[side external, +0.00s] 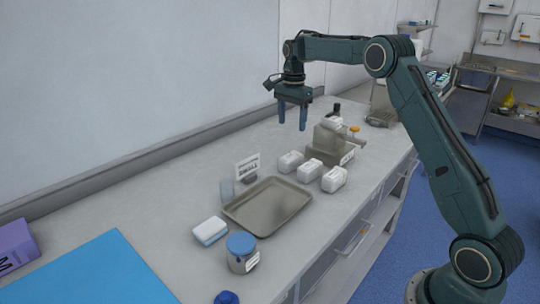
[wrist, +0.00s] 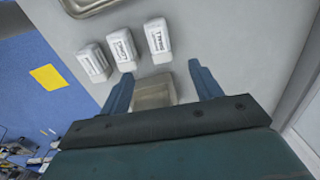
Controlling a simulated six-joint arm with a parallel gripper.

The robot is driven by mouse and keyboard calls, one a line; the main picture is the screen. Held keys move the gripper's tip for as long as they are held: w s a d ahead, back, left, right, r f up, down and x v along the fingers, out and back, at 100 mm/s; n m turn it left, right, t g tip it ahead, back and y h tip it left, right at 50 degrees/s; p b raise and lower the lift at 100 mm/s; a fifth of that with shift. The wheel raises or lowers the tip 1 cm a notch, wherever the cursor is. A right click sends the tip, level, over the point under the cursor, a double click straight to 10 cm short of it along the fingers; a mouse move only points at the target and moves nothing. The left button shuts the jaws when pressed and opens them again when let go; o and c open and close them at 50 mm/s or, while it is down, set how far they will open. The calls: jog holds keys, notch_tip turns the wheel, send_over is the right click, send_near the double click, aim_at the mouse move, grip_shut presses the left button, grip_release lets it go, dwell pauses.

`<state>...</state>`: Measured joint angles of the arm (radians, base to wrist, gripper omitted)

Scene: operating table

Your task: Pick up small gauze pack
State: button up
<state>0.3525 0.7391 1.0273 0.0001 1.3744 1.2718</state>
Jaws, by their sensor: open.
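Three white packs stand in a row on the counter in the side view: one at the left (side external: 290,161), one in the middle (side external: 309,170) and one at the right near the front edge (side external: 334,179). The wrist view shows them as a right pack (wrist: 158,40), a middle pack (wrist: 122,52) and a left pack (wrist: 94,63). Their dark labels are too small to read surely, so I cannot tell which is the small gauze pack. My gripper (side external: 292,124) is open and empty, pointing down, high above the counter behind the row.
A metal tray (side external: 243,225) lies in front of the packs, with a small sign (side external: 246,168) beside it. Grey bins (side external: 326,153) stand just behind the row, with another white item (side external: 332,123) on top. A blue-lidded jar (side external: 241,252) and a white-and-blue pack (side external: 210,231) are nearer.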

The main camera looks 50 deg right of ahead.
aim_at(291, 155)
notch_tip(291, 155, down, 8)
jog(key=shift+f, duration=0.1)
dwell(0.4)
jog(key=shift+s+f, duration=0.1)
jog(key=shift+f, duration=2.45)
jog(key=c, duration=1.1)
